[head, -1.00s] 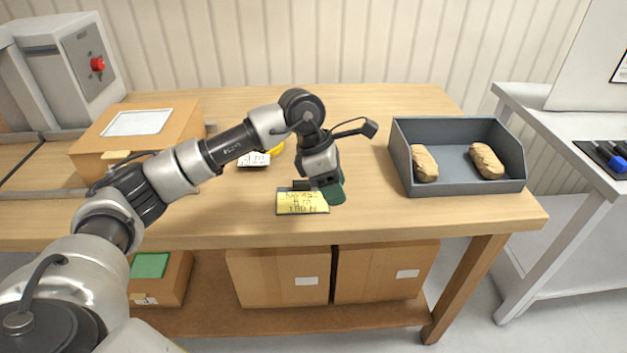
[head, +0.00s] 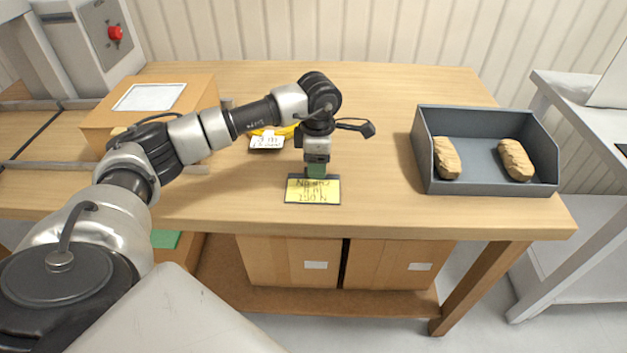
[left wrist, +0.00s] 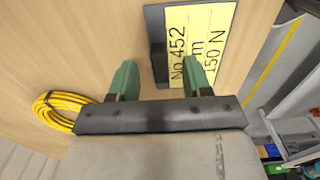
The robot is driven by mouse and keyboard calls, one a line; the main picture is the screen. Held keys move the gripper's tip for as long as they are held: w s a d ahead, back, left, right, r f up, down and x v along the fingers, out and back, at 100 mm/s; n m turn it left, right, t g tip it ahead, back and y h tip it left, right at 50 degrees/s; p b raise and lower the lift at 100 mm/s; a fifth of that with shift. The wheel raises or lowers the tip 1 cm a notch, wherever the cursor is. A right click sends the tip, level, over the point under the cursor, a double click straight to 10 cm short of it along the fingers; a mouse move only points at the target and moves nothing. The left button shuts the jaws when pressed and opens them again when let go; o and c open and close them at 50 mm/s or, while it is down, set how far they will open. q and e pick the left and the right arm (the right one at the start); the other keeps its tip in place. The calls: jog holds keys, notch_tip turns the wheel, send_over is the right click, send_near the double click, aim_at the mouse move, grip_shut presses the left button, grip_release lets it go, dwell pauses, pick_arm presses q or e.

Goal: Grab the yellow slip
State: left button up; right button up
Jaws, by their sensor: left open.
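The yellow slip (head: 313,191) lies near the front edge of the wooden table, on a thin dark backing plate, with black handwriting on it. In the left wrist view the slip (left wrist: 203,38) reads "No 452" and "150 N". A black block (left wrist: 158,63) stands at the plate's edge beside it. My left gripper (head: 316,172) is just behind the slip, pointing down, open and empty. In the left wrist view its green fingertips (left wrist: 160,80) are spread to either side of the black block; the right one overlaps the slip's edge. I cannot tell the remaining height. My right gripper is not in view.
A yellow cable coil (head: 270,131) with a white tag (head: 267,142) lies behind my arm. A grey bin (head: 485,187) with two tan wrapped items stands at the right. A cardboard box (head: 190,93) is at the left. The table between slip and bin is clear.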

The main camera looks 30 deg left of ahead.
pick_arm(q)
notch_tip(320, 180, down, 2)
jog(key=shift+w, duration=0.1)
grip_shut()
jog(key=shift+r, duration=0.1)
